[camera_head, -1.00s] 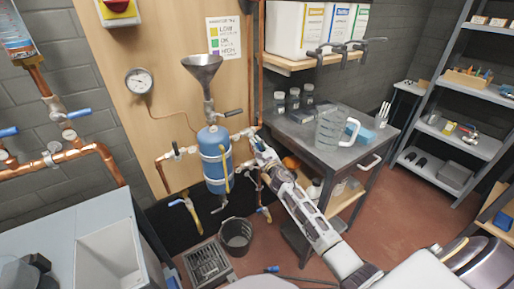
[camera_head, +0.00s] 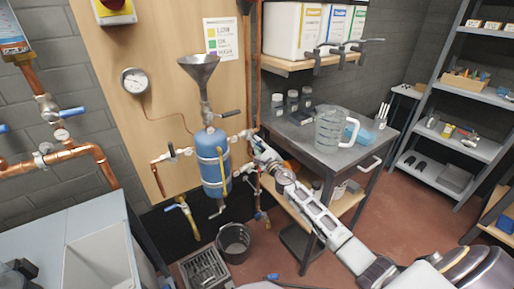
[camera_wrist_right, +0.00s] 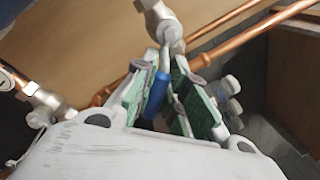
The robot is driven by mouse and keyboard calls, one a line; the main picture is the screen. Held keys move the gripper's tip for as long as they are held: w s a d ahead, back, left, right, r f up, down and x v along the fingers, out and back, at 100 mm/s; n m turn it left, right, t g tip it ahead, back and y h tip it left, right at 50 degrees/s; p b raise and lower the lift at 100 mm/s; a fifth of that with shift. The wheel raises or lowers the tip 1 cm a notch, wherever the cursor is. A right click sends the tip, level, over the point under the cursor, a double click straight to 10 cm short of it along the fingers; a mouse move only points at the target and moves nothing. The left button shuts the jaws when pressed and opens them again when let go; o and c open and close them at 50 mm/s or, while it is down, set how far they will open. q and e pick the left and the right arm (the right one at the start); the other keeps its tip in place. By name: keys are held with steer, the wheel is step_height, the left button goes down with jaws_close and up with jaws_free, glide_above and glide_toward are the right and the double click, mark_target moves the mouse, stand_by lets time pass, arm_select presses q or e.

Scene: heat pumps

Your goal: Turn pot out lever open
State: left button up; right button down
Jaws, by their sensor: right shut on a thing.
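The pot is a blue tank (camera_head: 213,162) with pale bands, mounted on the wooden panel under a metal funnel (camera_head: 201,72). A pipe with valve fittings (camera_head: 243,134) leaves its right side. My right gripper (camera_head: 259,143) is at these fittings, and its fingers partly hide them. In the right wrist view, the green-padded fingers of my right gripper (camera_wrist_right: 164,68) are shut on a blue lever handle (camera_wrist_right: 157,94), which hangs from a metal valve (camera_wrist_right: 165,27) on a copper pipe. My left gripper is not in view.
Other valves with blue handles (camera_head: 78,112) sit on copper pipes at the left. A grey table (camera_head: 350,150) with a glass jug (camera_head: 328,128) and jars stands right of the pot. A bucket (camera_head: 233,240) and floor drain (camera_head: 205,270) lie below.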

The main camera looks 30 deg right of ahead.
steer(key=shift+d+r+n+b, duration=0.15)
steer(key=shift+d+n+b, duration=0.15)
steer(key=shift+n, duration=0.7)
steer(key=n, duration=0.1)
steer(key=n+y, duration=0.1)
steer(key=r+n+b, duration=0.1)
steer(key=shift+d+r+n, duration=0.1)
steer(key=shift+d+n, duration=0.2)
steer(key=shift+n, duration=0.1)
steer(key=n, duration=0.1)
steer(key=r+n+y, duration=0.1)
steer(key=n, duration=0.1)
steer(key=shift+d+n, duration=0.1)
steer(key=shift+n, duration=0.2)
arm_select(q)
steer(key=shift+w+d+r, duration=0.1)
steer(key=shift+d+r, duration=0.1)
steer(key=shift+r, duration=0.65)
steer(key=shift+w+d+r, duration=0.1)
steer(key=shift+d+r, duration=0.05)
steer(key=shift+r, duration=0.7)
arm_select(e)
steer(key=shift+r+n+y, duration=0.3)
steer(key=shift+n+y, duration=0.1)
steer(key=shift+n, duration=0.4)
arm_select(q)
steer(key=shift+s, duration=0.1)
